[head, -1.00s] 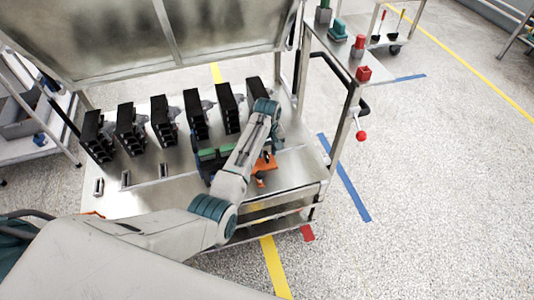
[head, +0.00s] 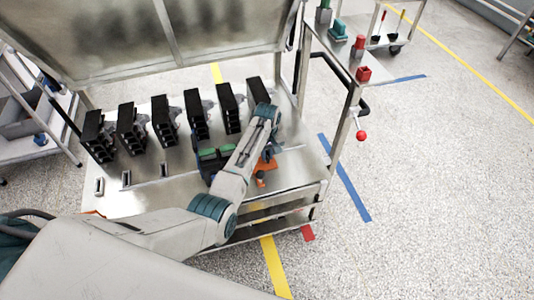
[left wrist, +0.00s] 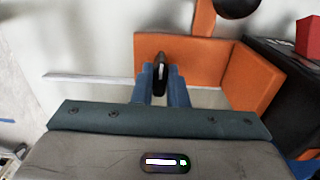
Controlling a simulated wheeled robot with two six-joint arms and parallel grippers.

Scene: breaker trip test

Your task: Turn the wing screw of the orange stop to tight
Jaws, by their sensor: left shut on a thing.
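The orange stop (left wrist: 185,55) fills the middle of the left wrist view, with an upright plate and a side wall to the right. Its dark wing screw (left wrist: 161,66) stands on the plate, seen nearly edge-on. My left gripper (left wrist: 163,80) is shut on the wing screw, its two blue fingers on either side of it. In the head view the orange stop (head: 267,163) shows partly beside my left arm, which hides much of it. My left gripper (head: 265,157) is low over the cart top there. My right gripper is not in view.
Several black breakers (head: 166,121) stand in a row on the metal cart top (head: 150,192). A dark device with green parts (head: 214,155) stands left of the stop. A red knob (head: 361,135) sticks out at the right. The cart's front right corner is clear.

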